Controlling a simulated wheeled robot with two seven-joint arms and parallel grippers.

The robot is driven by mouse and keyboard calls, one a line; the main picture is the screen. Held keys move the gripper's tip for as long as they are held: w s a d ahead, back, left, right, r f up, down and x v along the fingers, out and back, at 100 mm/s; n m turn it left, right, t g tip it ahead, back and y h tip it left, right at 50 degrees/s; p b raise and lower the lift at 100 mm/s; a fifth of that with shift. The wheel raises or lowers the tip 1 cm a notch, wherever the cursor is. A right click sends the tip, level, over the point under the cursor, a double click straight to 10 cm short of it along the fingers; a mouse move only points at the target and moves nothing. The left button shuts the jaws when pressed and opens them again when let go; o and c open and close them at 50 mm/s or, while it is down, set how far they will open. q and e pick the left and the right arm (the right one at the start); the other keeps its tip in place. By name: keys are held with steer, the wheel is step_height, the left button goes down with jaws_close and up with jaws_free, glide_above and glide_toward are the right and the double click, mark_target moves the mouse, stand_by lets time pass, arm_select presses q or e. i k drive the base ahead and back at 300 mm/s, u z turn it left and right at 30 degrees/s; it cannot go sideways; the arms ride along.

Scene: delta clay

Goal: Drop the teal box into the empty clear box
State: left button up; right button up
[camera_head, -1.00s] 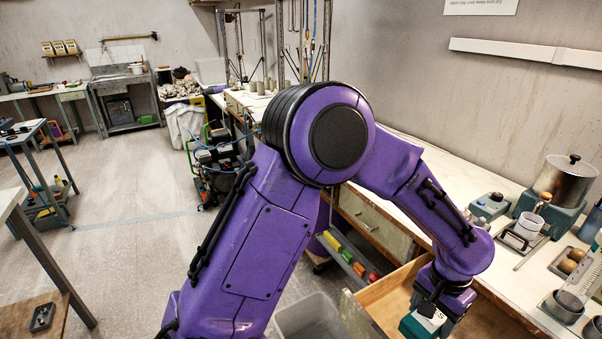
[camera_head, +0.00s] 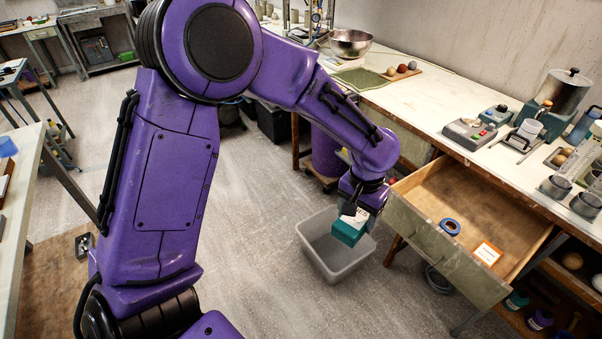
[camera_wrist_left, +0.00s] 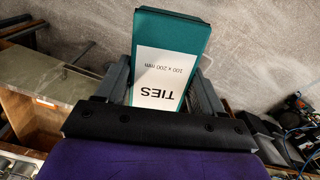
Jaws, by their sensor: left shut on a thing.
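The teal box (camera_head: 347,231) is in my left gripper (camera_head: 359,212), which is shut on it. In the left wrist view the teal box (camera_wrist_left: 168,65) sits between the two fingers and shows a white label reading TIES. The clear box (camera_head: 335,260) stands on the floor, left of the open drawer. In the head view the teal box overlaps the clear box's right side and rim; its exact height above the rim I cannot tell. The part of the clear box that shows looks empty. My right gripper is not in view.
The floor left of the clear box is free.

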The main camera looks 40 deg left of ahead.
mark_target(329, 255)
steer(key=u, duration=0.95)
steer(key=i, duration=0.5)
steer(key=k, duration=0.5)
steer(key=u, duration=1.5)
steer(key=i, duration=1.65)
steer(key=z, duration=2.9)
